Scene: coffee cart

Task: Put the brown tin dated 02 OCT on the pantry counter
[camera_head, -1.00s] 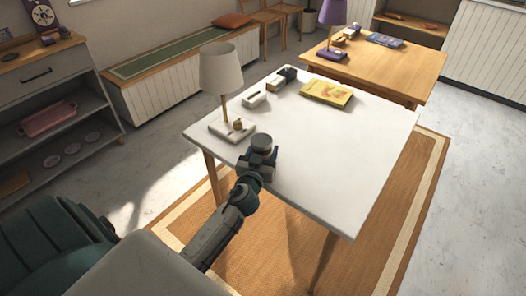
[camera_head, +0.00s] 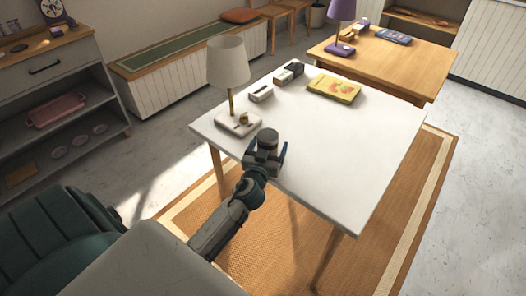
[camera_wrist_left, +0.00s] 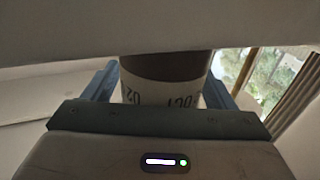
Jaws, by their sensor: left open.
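The brown tin (camera_head: 267,138) stands upright on the white table near its front left edge. In the left wrist view the tin (camera_wrist_left: 165,68) shows a dark brown band and a pale label reading 02 OCT, upside down. My left gripper (camera_head: 265,154) is open, with its blue fingers on either side of the tin. I cannot tell whether the fingers touch it. The tin's lower part is hidden by the gripper in the head view. My right gripper is not in view. I cannot tell for sure which surface is the pantry counter.
A lamp (camera_head: 228,62) stands on the white table (camera_head: 350,150) close behind the tin. A yellow book (camera_head: 333,89) and small boxes (camera_head: 288,74) lie farther back. A wooden table (camera_head: 400,68) stands behind, a grey shelf unit (camera_head: 50,75) at left, white panelled units (camera_head: 505,50) at upper right.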

